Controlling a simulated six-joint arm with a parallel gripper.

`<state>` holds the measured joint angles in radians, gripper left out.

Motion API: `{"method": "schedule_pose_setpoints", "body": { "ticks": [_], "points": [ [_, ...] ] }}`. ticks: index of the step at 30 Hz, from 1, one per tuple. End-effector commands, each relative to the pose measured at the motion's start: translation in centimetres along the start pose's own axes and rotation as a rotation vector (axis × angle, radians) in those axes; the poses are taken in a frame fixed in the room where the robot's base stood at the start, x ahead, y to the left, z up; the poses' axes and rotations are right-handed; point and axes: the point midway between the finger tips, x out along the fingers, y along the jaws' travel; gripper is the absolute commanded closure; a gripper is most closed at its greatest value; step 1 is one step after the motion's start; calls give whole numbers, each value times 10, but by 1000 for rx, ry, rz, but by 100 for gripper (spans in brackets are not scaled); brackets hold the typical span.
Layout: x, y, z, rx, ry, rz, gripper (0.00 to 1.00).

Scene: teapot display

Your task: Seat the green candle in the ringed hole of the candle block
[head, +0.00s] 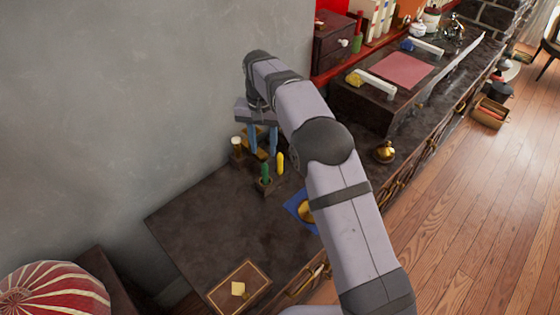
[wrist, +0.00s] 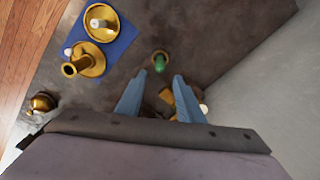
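The green candle (head: 264,172) stands upright in the head view, at a small dark holder (head: 268,187). A yellow candle (head: 280,163) stands beside it on the right. In the wrist view the green candle (wrist: 160,62) shows end-on, just beyond the fingertips, with a brownish round base around it. My gripper (head: 262,155) has its blue fingers apart and pointing down, behind the candles in the head view. In the wrist view my gripper (wrist: 160,80) is open, with no object clamped. Brown pieces (wrist: 167,96) show between the fingers. I cannot make out the ringed hole.
A blue mat (wrist: 118,45) bears brass holders (wrist: 85,62). A pale-topped brown piece (head: 237,145) stands near the wall. A framed board (head: 240,288) with a yellow piece lies at the front. Bare dark tabletop (head: 210,215) lies left of the candles.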

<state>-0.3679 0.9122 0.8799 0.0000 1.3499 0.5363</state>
Motion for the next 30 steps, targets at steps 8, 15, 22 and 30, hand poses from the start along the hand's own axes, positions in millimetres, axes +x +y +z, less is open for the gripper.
{"method": "schedule_pose_setpoints", "body": {
  "ticks": [8, 15, 22, 30],
  "points": [
    [-5, 14, 3, -6, 0, 0, 66],
    [-16, 68, 26, -35, 1, 0, 66],
    [-18, 135, 78, -77, 4, -1, 66],
    [-3, 204, 167, -126, 5, 0, 66]
  ]
}}
